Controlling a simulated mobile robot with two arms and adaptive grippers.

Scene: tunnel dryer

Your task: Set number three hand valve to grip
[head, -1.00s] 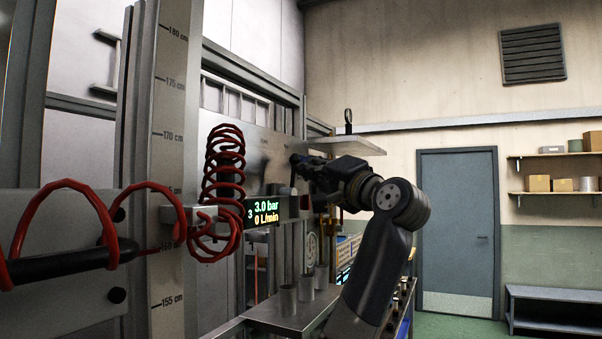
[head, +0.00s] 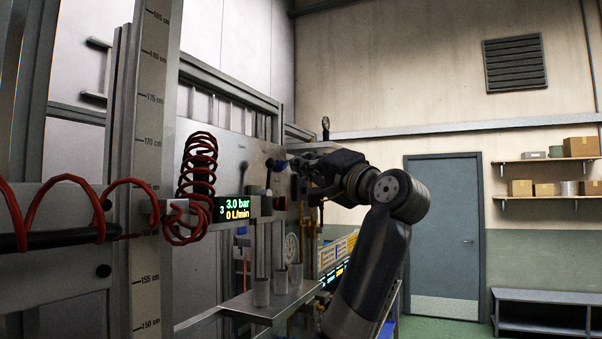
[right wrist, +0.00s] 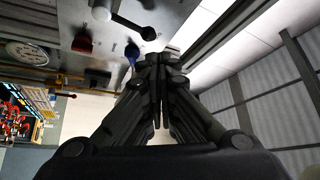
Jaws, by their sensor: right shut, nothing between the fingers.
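A grey panel (head: 228,160) carries hand valves; their numbers are too small to read. A blue valve handle (head: 281,164) shows just left of my right gripper (head: 291,166). In the right wrist view this blue handle (right wrist: 132,52) hangs beside the fingertips of my right gripper (right wrist: 160,64), which are shut and empty; I cannot tell whether they touch it. A black lever (right wrist: 130,22) and a dark red handle (right wrist: 83,42) also sit on the panel. A display (head: 237,209) reads 3, 3.0 bar, 0 L/min. My left gripper is not in view.
A red coiled hose (head: 197,185) hangs left of the display. A door (head: 442,235) and open floor lie at the right.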

